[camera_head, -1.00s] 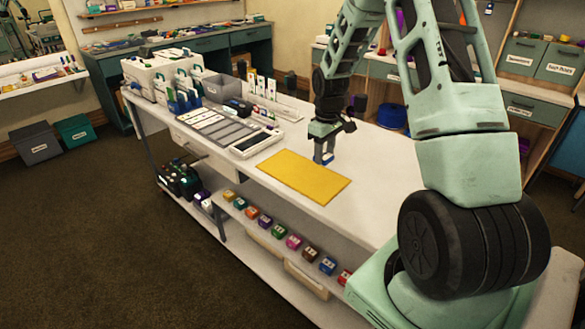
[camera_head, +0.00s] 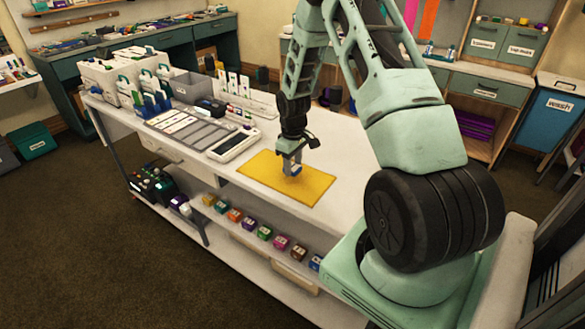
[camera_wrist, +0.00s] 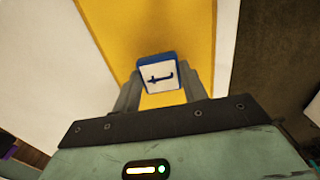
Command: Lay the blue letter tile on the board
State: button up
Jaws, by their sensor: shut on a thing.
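The blue letter tile (camera_wrist: 159,75) has a white face with a dark mark and a blue rim. My gripper (camera_wrist: 160,92) is shut on it, one finger at each side. In the head view my gripper (camera_head: 292,172) points down over the flat yellow board (camera_head: 268,168), and a little blue shows at its fingertips. The yellow board also fills the middle of the wrist view (camera_wrist: 150,28), behind the tile. I cannot tell whether the tile touches the board.
A grey slotted tray (camera_head: 190,134) lies left of the board, with a white device (camera_head: 233,145) between them. Grey bins and upright cards stand farther back. Several coloured blocks (camera_head: 248,224) line the shelf below. The white tabletop (camera_head: 345,165) right of the board is clear.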

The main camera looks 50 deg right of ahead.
jog(key=shift+f, duration=1.2)
jog(key=shift+f, duration=0.1)
jog(key=shift+f, duration=0.1)
jog(key=o, duration=0.9)
jog(key=shift+o, duration=0.2)
